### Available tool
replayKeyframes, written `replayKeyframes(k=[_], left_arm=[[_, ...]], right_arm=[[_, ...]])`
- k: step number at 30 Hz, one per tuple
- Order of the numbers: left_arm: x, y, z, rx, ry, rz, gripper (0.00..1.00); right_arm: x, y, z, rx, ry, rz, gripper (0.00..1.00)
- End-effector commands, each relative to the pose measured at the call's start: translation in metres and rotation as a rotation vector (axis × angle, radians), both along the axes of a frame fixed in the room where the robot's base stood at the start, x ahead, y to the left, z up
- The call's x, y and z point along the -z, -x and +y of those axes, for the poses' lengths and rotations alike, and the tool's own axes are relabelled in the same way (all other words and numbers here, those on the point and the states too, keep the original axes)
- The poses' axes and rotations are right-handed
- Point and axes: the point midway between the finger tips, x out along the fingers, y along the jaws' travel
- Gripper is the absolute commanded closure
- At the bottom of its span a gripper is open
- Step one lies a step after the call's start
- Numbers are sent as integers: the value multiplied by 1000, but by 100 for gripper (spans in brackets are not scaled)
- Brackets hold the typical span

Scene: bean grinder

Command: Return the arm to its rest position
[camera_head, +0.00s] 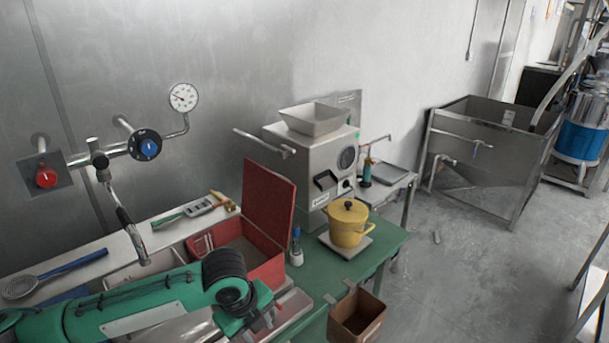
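My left arm, green with a black ribbed wrist, comes in from the lower left and lies across the near part of the green table (390,243). My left gripper (262,320) is low in the head view, in front of the open red box (268,205). The view is too small and dark there to show whether its fingers are open. I see nothing clearly held in it. My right gripper is not in view. A grey grinder (303,160) with a tray-like hopper (314,119) stands behind the table. A yellow pot (348,222) with a lid sits on a flat pale base (364,247).
A brown bin (357,316) is at the table's front edge, right of my gripper. A small bottle (296,248) stands between box and pot. A blue-handled strainer (55,273) lies at left. Pipes with a red knob (46,177) project from the wall.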

Motion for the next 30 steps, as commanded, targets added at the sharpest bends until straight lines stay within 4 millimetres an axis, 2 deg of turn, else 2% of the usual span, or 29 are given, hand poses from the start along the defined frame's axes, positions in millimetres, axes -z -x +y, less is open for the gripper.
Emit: replayKeyframes(k=[11, 17, 20, 24, 30], left_arm=[[14, 23, -28, -100, 100, 10, 66], [23, 43, -47, -220, 198, 27, 66], [27, 55, -56, -322, 266, 44, 66], [32, 70, -62, -490, 357, 71, 66], [42, 88, -54, -773, 465, 119, 66]], right_arm=[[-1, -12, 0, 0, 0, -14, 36], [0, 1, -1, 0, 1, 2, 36], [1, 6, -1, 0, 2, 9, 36], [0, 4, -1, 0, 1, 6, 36], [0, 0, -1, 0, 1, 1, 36]])
